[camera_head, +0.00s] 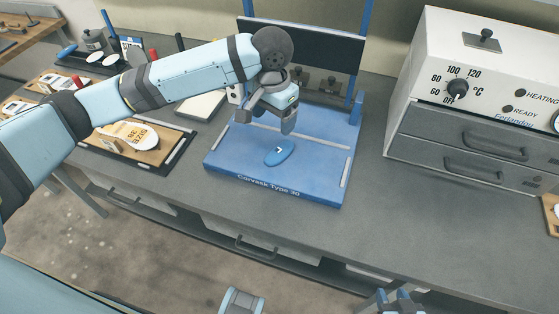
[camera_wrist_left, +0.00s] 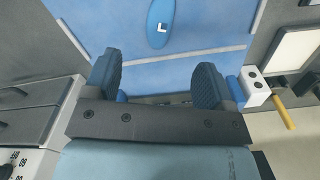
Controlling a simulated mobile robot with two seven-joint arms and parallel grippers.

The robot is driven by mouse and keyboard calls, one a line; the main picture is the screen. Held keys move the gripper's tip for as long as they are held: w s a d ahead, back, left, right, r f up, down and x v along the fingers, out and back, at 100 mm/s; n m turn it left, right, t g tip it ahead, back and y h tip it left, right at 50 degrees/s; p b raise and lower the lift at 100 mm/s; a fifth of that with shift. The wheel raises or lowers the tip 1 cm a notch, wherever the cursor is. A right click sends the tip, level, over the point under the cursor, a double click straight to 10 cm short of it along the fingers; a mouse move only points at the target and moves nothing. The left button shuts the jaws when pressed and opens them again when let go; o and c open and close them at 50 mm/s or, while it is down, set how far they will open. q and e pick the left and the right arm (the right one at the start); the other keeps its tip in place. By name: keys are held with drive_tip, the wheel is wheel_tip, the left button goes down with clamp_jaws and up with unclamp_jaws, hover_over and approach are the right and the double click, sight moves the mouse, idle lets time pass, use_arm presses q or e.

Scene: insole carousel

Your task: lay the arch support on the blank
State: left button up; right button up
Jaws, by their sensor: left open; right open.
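A small blue oval pad with a white L-like mark (camera_head: 278,151) lies flat on the blue plate (camera_head: 225,160) labelled "Corvask Type 30"; I take it for the arch support. It also shows in the left wrist view (camera_wrist_left: 157,32), beyond the fingertips. My left gripper (camera_head: 267,117) is open and empty above the plate, just behind the pad. Its two fingers stand apart in the left wrist view (camera_wrist_left: 157,75). A white insole-shaped piece (camera_head: 147,133), perhaps the blank, lies on a tan board marked "SIZE 38" at left. My right gripper (camera_head: 393,298) is open at the bottom edge, mostly cut off.
A white and grey oven (camera_head: 430,85) with a dial and drawers stands at right. A dark panel (camera_head: 300,42) between blue posts rises behind the plate. Dark trays (camera_head: 177,157) and a tool rack (camera_head: 95,40) stand at left. Bare grey bench (camera_head: 375,195) lies right of the plate.

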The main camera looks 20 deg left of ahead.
use_arm(q)
hover_over(276, 155)
drive_tip(key=s, duration=0.1)
wheel_tip(276, 155, down, 8)
drive_tip(key=shift+a+f, duration=0.1)
drive_tip(key=f, duration=0.3)
drive_tip(key=w+f, duration=0.1)
drive_tip(key=f, duration=0.1)
drive_tip(key=shift+f, duration=0.3)
drive_tip(key=shift+s, duration=0.1)
drive_tip(key=c, duration=1)
drive_tip(key=shift+c, duration=0.2)
drive_tip(key=shift+r, duration=0.1)
